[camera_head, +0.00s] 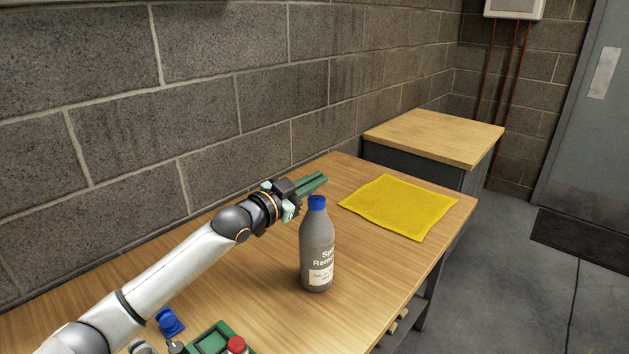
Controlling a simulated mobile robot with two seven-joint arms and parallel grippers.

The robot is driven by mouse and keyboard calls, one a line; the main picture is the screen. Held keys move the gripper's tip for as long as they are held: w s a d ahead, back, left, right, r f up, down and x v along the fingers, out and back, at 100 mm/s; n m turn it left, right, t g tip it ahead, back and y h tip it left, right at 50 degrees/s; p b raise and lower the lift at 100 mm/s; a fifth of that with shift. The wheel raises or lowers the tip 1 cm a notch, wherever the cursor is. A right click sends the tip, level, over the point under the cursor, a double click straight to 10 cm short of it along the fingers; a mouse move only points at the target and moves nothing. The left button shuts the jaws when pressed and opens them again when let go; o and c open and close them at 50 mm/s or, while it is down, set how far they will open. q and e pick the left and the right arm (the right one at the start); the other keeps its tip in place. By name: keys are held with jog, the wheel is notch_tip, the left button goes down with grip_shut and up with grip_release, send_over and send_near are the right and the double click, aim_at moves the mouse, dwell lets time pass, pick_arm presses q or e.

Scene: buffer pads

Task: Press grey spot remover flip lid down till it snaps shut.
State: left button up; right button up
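The grey spot remover bottle (317,252) stands upright on the wooden table, with a label on its front. Its blue cap (317,203) is on top; it is too small to tell whether the flip lid is raised. My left gripper (318,181) is just above and behind the cap, pointing right. Its green fingers lie close together and look shut, with nothing seen between them. I cannot tell whether it touches the cap. My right gripper is not in view.
A yellow cloth (399,207) lies on the table right of the bottle. Near the front edge are a blue object (169,322), a green tray (196,346) and a red-topped item (236,345). A block wall (200,90) runs behind. A second wooden-topped cabinet (434,136) stands beyond.

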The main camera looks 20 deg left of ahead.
pick_arm(q)
jog(key=o, duration=0.5)
jog(key=shift+s, duration=0.1)
jog(key=shift+b+v, duration=0.65)
jog(key=shift+v, duration=5.5)
jog(key=shift+r, duration=0.1)
